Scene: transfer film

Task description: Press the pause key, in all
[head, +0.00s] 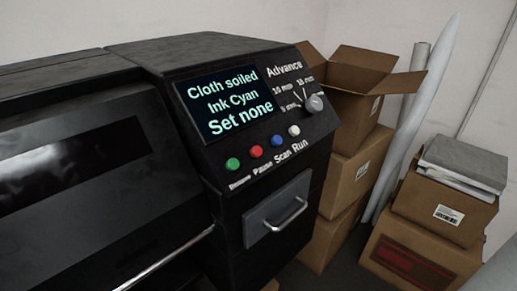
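A black printer (185,51) fills the left and middle of the head view. Its slanted panel carries a row of round keys. The red key (256,152) sits above the label "Pause". To its left is a green key (232,164), whose small label is hard to read. To its right are a blue key (276,140) above "Scan" and a white key (293,130) above "Run". The screen (229,104) reads "Cloth soiled", "Ink Cyan", "Set none". My gripper is not in view.
A grey knob (314,103) under "Advance" sits right of the screen. A drawer with a metal handle (286,214) is below the keys. Stacked cardboard boxes (352,181), pale rolls (416,120) and another box (446,205) stand to the right. The space before the panel looks clear.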

